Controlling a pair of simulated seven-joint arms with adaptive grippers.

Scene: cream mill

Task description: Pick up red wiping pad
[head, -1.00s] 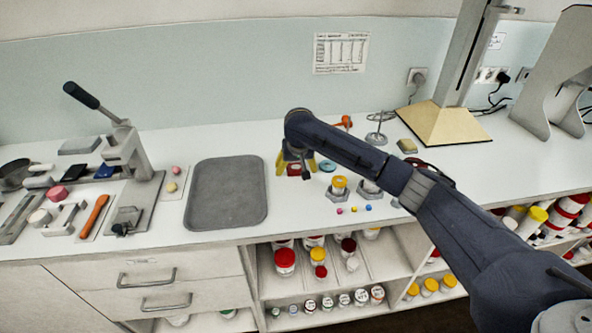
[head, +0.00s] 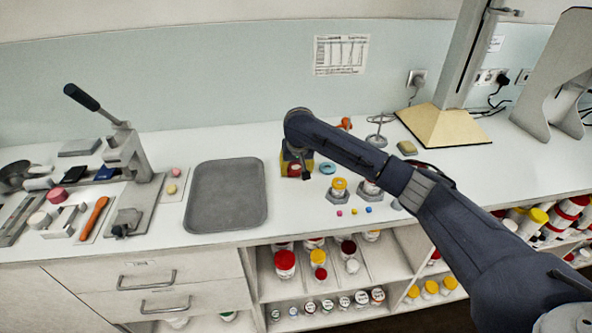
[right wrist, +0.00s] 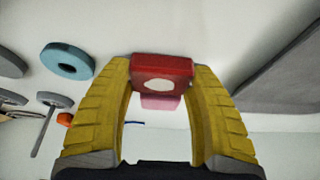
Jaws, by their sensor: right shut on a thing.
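The red wiping pad (right wrist: 161,72) is a small red block with a pale oval mark on its face. It sits between the two yellow fingers of my right gripper (right wrist: 162,75) in the right wrist view, with a finger against each side. In the head view the red pad (head: 294,169) shows partly under my right gripper (head: 297,166), just right of the grey tray. The arm hides part of it there. A pinkish patch shows below the pad in the wrist view. I cannot tell whether the pad touches the counter. My left gripper is not in view.
The grey tray (head: 226,195) lies left of my right gripper. A teal ring (head: 327,168) and a yellow-lidded jar (head: 338,187) are close on its right. A lever press (head: 127,160) and small tools stand further left. The counter's front edge is near.

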